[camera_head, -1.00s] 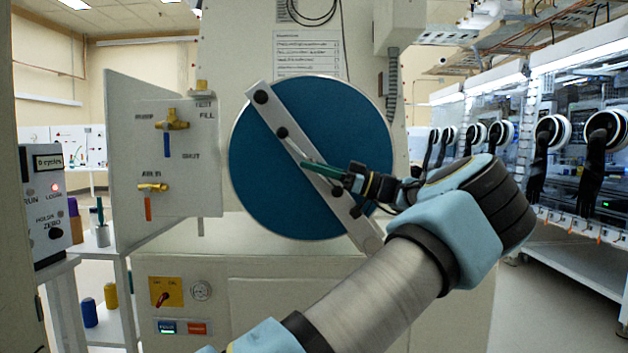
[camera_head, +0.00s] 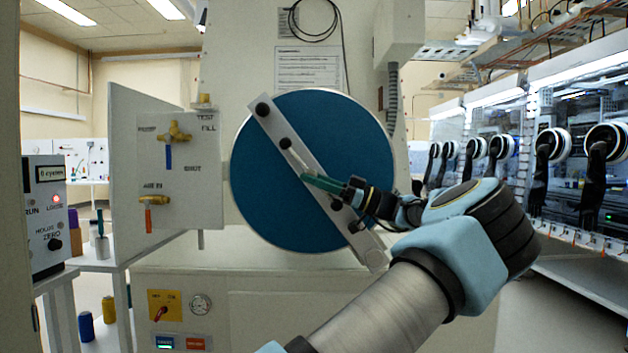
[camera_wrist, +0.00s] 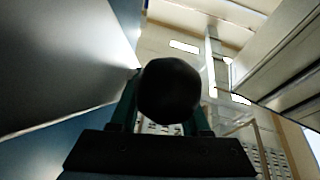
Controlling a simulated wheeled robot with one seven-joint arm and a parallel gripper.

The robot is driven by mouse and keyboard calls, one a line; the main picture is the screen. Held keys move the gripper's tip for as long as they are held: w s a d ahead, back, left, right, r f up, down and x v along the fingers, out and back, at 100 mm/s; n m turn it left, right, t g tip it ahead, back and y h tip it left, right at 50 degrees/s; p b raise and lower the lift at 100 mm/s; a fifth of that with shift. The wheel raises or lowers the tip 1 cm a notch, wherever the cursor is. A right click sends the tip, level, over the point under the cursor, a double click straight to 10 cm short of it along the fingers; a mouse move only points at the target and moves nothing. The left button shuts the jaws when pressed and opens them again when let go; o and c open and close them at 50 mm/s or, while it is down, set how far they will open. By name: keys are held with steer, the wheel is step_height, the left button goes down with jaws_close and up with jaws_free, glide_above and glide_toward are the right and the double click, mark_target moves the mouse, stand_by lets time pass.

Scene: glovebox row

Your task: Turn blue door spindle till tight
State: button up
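The round blue door (camera_head: 265,185) is closed face-on in the head view, with a pale bar (camera_head: 273,122) running diagonally across it. A spindle handle lies along the bar's middle, with a metal rod and a black knob (camera_head: 285,143) at its upper end. My gripper (camera_head: 308,178) reaches in from the lower right, its green fingers at the handle's middle, hiding part of it. In the wrist view a black rounded knob (camera_wrist: 168,90) sits between the two separated fingers. Whether they press on the handle cannot be told.
Left of the door stands a panel (camera_head: 205,210) with a brass blue-handled valve (camera_head: 168,150) and an orange-handled valve (camera_head: 148,212). A control box (camera_head: 45,215) is further left. Gloveboxes (camera_head: 560,150) line the right.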

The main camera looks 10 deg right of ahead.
steer(key=b+v, duration=0.1)
steer(key=v, duration=0.9)
steer(key=shift+d+f+b, duration=0.2)
steer(key=shift+d+b, duration=0.15)
